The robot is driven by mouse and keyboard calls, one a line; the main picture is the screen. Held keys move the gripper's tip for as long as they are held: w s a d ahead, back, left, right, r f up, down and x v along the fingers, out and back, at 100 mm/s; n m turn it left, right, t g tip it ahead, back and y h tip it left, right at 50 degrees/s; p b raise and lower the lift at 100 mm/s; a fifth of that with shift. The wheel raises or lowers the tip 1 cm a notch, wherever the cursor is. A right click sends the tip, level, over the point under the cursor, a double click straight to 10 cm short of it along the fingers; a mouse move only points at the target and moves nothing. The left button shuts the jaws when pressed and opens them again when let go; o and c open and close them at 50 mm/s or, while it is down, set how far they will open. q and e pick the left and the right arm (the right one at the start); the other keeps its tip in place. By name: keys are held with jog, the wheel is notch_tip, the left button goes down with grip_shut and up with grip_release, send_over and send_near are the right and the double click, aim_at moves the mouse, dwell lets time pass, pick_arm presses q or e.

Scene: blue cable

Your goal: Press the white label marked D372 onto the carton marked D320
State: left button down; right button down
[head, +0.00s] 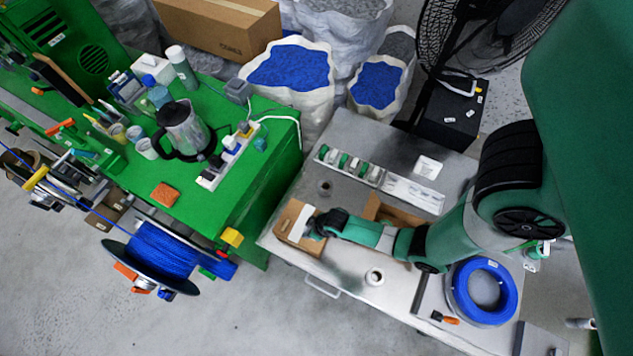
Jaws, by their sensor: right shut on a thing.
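My right arm comes in from the right, and my right gripper (314,224) is shut on a white label (301,221) over a small brown carton (291,236) near the left edge of the grey table (340,258). The label lies over the carton's top in this view; whether it touches the carton cannot be told. A second brown carton (385,209) is partly hidden behind my right arm. No marking on the label or the cartons can be read. My left gripper is not in view.
A rack of green and white pieces (348,166) and a white strip tray (413,194) lie at the table's back. A white roll (375,277) stands in front of my arm. A blue cable coil (482,292) lies at the right. The table's front left is clear.

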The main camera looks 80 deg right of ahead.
jog(key=shift+d, duration=0.1)
notch_tip(320, 180, down, 5)
jog(key=b, duration=0.4)
jog(key=shift+f+b, duration=0.1)
jog(key=shift+b, duration=0.3)
jog(key=shift+f+b, duration=0.35)
jog(key=shift+f, duration=0.05)
jog(key=shift+f+b, duration=0.5)
jog(key=shift+f, duration=0.35)
dwell(1.2)
jog(key=shift+c, duration=1)
grip_release()
jog(key=shift+r, duration=0.15)
notch_tip(320, 180, up, 7)
jog(key=p, duration=0.7)
